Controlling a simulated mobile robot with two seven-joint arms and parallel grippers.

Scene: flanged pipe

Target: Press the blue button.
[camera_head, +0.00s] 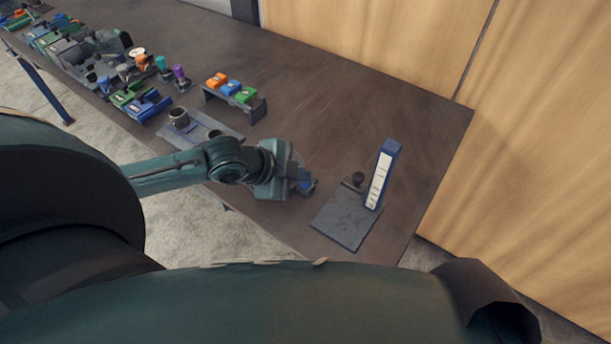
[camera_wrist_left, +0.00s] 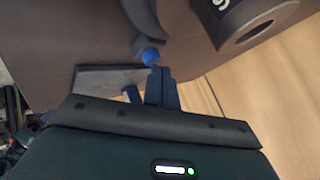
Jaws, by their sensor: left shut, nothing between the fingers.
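The blue button (camera_wrist_left: 151,56) is a small round blue cap on a grey block in the left wrist view. My left gripper (camera_wrist_left: 157,72) is shut and empty, and its fingertips are just below the button in that view. Whether they touch it I cannot tell. In the head view my left gripper (camera_head: 303,184) is low over the table, left of a grey plate. Blue shows by the fingertips there, but I cannot tell button from fingers. My right gripper is not in view.
The grey plate (camera_head: 343,222) bears a blue upright with a white scale (camera_head: 379,178) and a dark knob. Orange, blue and green blocks (camera_head: 230,88) sit on a rack farther back. Several parts crowd the table's far left.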

